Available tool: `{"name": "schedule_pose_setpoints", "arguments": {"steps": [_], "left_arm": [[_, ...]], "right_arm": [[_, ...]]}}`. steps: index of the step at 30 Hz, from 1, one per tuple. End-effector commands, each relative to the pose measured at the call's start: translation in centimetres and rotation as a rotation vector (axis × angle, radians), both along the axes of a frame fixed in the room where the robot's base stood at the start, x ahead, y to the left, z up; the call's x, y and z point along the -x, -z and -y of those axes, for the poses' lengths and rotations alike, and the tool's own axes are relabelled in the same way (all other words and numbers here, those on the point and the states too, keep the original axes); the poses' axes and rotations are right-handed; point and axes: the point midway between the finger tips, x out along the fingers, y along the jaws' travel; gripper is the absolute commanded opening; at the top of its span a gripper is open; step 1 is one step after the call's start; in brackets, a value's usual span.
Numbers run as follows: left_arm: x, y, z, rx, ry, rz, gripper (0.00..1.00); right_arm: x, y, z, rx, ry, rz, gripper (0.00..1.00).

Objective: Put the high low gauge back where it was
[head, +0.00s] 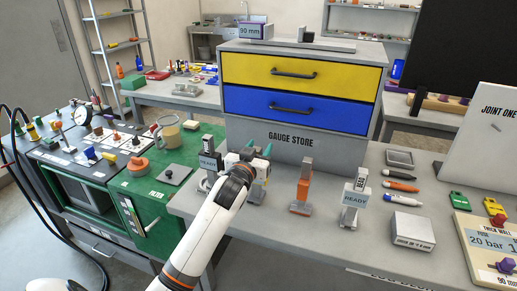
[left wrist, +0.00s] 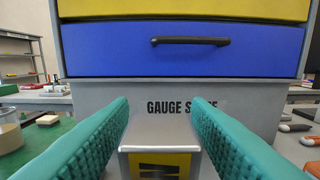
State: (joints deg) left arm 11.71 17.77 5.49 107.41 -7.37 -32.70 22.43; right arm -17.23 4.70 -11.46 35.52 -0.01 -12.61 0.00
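My left gripper (head: 257,158) reaches in over the bench, its teal finger pads in front of the grey gauge store. In the left wrist view the pads lie along both sides of a silver metal gauge (left wrist: 160,147) with a yellow and black marking, with no visible gap. I cannot tell whether it is the high low gauge or whether it touches the bench. A grey gauge labelled HEADY (head: 210,162) stands left of the gripper. An orange upright gauge (head: 303,188) and another grey labelled gauge (head: 355,200) stand to the right. My right gripper is not in view.
The gauge store (head: 293,140) with yellow and blue drawers rises close behind the gripper. A small grey box (head: 412,231) and pens (head: 402,186) lie to the right. A green machine (head: 130,170) with a jug (head: 168,131) stands left. Bare bench lies between the gauges.

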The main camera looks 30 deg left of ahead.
Motion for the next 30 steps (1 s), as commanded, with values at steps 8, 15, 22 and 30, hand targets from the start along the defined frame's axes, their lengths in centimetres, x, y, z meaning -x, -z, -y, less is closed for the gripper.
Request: {"name": "schedule_pose_setpoints", "arguments": {"steps": [8, 15, 22, 30], "left_arm": [[0.0, -0.1, 0.0, -0.001, 0.0, 0.001, 0.45], [2.3, -0.1, 0.6, 0.0, 0.001, -0.001, 0.45], [7.3, -0.1, 1.8, 0.0, 0.001, -0.001, 0.45], [11.1, -0.2, 2.6, 0.0, 0.0, 0.0, 0.45]], "right_arm": [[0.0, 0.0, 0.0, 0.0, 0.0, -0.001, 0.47], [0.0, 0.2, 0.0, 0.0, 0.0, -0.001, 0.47], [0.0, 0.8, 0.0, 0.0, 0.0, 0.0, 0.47], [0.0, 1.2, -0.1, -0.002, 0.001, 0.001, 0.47]]}}
